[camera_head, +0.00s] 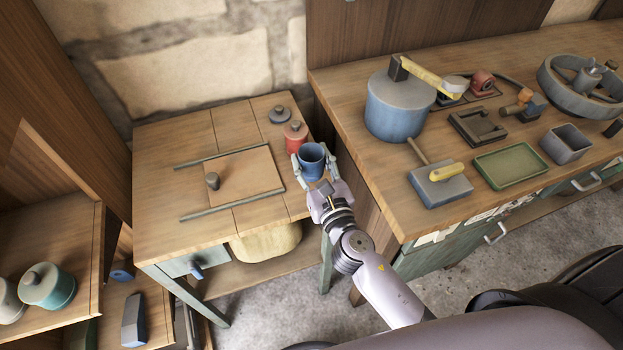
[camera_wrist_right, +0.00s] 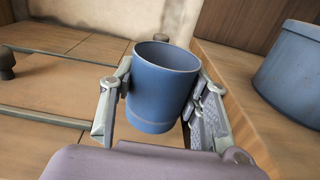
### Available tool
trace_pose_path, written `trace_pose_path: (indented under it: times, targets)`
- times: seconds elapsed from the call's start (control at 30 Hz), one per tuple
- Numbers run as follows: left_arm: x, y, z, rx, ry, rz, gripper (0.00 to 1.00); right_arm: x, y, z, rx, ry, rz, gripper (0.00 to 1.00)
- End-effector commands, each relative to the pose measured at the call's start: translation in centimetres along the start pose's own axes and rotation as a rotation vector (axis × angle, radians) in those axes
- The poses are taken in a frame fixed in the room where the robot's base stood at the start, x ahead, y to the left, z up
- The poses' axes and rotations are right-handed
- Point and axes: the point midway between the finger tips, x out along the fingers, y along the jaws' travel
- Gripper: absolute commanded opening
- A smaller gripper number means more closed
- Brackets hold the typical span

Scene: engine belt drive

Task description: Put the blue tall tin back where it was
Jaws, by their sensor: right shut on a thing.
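The blue tall tin (camera_head: 312,160) is an open-topped blue cylinder near the right edge of the small wooden table (camera_head: 160,215). My right gripper (camera_head: 313,174) is shut on it, one finger on each side. In the right wrist view the tin (camera_wrist_right: 160,95) stands upright between the fingers of the gripper (camera_wrist_right: 160,108). Its inside looks empty. I cannot tell whether its base touches the table. My left gripper is not in view.
Behind the tin stand a red lidded tin (camera_head: 295,137) and a grey lidded tin (camera_head: 280,114). A sliding panel with a knob (camera_head: 212,180) lies between two rails. The workbench (camera_head: 345,90) at right carries a large blue drum (camera_head: 392,110) and a green tray (camera_head: 510,166).

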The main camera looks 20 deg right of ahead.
Motion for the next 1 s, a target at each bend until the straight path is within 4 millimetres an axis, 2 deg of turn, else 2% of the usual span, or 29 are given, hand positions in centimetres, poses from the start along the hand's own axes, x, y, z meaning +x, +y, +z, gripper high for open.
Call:
trace_pose_path:
  times: [0.2, 0.3, 0.77, 0.8, 1.0]
  targets:
    - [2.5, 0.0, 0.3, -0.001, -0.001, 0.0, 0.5, 0.0, 0.0, -3.4, 0.0, 0.002, 0.0, 0.17]
    - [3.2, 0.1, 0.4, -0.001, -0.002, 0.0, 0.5, 0.0, 0.0, -4.4, 0.0, 0.002, 0.0, 0.17]
    - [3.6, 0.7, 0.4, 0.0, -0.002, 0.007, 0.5, 0.0, 0.0, -4.9, -0.001, 0.001, 0.0, 0.17]
    - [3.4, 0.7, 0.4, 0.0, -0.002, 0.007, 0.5, 0.0, 0.0, -4.7, 0.0, 0.001, 0.0, 0.45]
    - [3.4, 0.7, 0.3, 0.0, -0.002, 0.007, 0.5, 0.0, 0.0, -4.7, 0.0, 0.001, 0.0, 0.59]
